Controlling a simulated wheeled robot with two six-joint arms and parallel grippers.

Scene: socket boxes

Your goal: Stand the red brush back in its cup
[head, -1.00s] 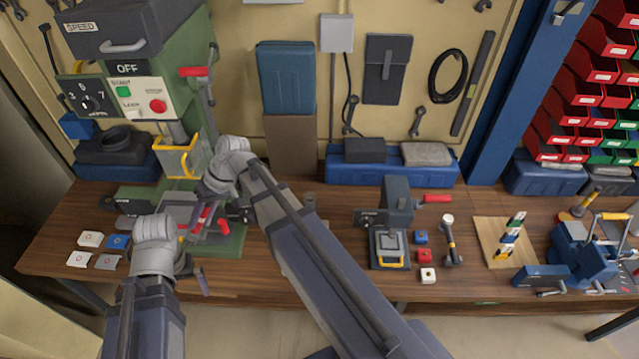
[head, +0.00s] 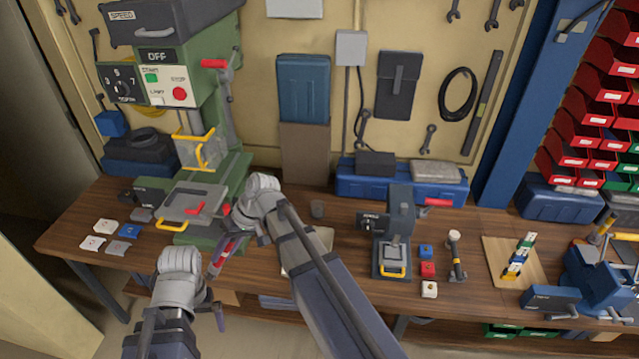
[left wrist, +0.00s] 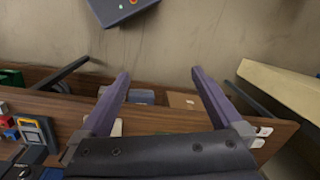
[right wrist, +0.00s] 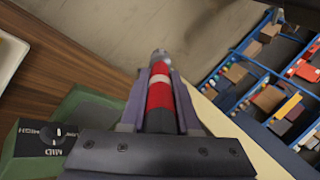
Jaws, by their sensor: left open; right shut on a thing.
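The red brush (right wrist: 160,97), with a white band and a dark grey end, is gripped lengthwise between the fingers of my right gripper (right wrist: 158,80). My left gripper (left wrist: 160,75) is open and empty, low in front of the bench edge. The cup is not seen in either wrist view.
The green drill press (head: 205,110) with its grey table (head: 192,202) stands at the left. Several small tiles (head: 105,226) lie left of it. A pale pad (head: 322,238) lies partly behind my right arm. A small press (head: 400,220) stands right of the cup.

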